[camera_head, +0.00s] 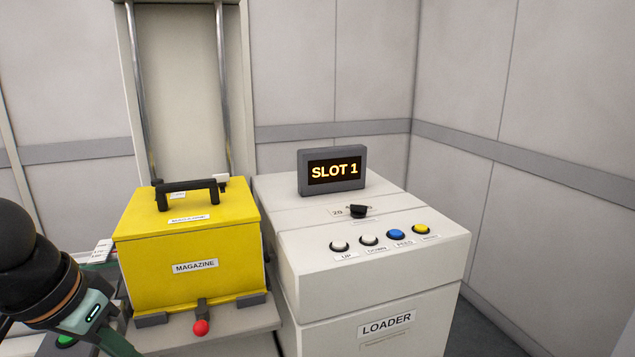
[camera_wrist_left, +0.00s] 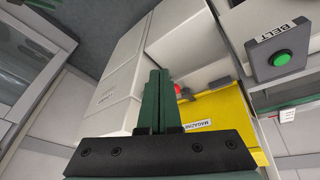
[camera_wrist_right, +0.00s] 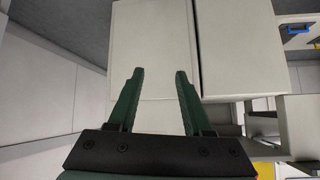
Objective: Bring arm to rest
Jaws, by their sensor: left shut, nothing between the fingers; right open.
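My left arm comes in at the lower left of the head view, and its gripper is outside that view. In the left wrist view my left gripper (camera_wrist_left: 158,75) is shut and empty, with its green fingers together. Behind the fingers is the yellow magazine (camera_wrist_left: 228,113), partly hidden by the gripper. In the right wrist view my right gripper (camera_wrist_right: 158,72) is open and empty, its fingers apart in front of a pale cabinet (camera_wrist_right: 155,40). My right arm does not show in the head view.
The yellow magazine (camera_head: 190,285) sits on a shelf beside the white loader (camera_head: 345,295), whose display (camera_head: 333,171) reads SLOT 1. Several buttons and a black knob (camera_head: 358,211) are on its top. A red ball knob (camera_head: 201,327) sticks out below the magazine. A green belt button (camera_wrist_left: 280,58) is nearby.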

